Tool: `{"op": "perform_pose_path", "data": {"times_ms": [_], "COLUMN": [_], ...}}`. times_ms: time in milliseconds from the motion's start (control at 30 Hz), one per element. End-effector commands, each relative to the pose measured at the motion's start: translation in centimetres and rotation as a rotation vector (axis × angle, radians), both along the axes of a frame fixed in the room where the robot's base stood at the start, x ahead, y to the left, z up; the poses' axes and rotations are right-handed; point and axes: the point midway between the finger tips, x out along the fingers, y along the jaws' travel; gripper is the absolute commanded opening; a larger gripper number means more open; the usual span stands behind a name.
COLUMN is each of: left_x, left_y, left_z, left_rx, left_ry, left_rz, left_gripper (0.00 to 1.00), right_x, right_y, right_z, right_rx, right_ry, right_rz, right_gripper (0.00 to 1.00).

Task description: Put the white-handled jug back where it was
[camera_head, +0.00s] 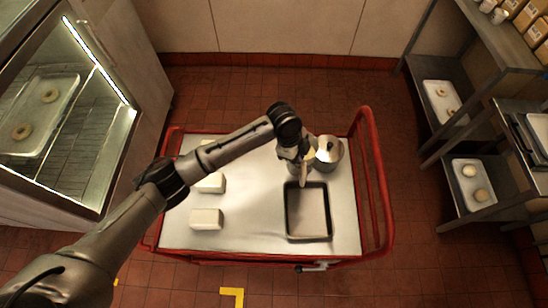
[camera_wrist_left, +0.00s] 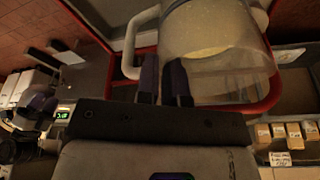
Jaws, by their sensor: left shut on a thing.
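The white-handled jug (camera_wrist_left: 215,45) fills the upper middle of the left wrist view. It is see-through and pale, with yellowish contents, and its white handle (camera_wrist_left: 131,48) is on the left side. My left gripper (camera_wrist_left: 165,80) is shut on the jug at the handle side; the exact contact is partly hidden by the fingers. In the head view my left gripper (camera_head: 303,168) is over the back right part of the cart top. Only a pale part of the jug shows there, mostly hidden by the gripper.
A metal pot (camera_head: 329,149) stands right beside the gripper. A dark-rimmed tray (camera_head: 290,226) lies in front on the red-railed cart (camera_head: 345,220), with white blocks (camera_head: 206,219) to the left. A glass cabinet (camera_head: 85,130) is left; shelves with trays (camera_head: 474,184) are right.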

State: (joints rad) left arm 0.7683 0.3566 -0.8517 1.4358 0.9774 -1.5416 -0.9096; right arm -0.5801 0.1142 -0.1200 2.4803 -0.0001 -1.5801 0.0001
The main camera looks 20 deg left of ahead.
Motion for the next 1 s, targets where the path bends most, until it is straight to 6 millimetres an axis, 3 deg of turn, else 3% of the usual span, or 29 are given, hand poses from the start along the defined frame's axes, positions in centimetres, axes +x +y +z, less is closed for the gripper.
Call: {"op": "perform_pose_path", "data": {"times_ms": [200, 433, 833, 1000], "left_x": [1.0, 1.7, 2.0, 2.0], "left_y": [4.2, 7.5, 8.8, 8.8], "left_z": [-2.5, -4.5, -5.7, -7.5], "left_rx": [0.000, -0.001, -0.002, -0.002], "left_ry": [0.000, -0.002, -0.004, -0.001], "left_rz": [0.005, 0.004, 0.001, 0.002], "left_gripper": [0.00, 0.00, 0.00, 0.00], "right_x": [0.0, 0.0, 0.0, 0.0], "right_y": [0.0, -0.2, -0.3, -0.2], "right_z": [-0.4, -0.7, -0.9, -1.2], "right_rx": [0.000, -0.007, -0.010, -0.007], "right_ry": [0.000, 0.000, 0.000, 0.000], "right_rz": [0.001, 0.005, 0.007, 0.005], "right_gripper": [0.39, 0.39, 0.39, 0.39]}}
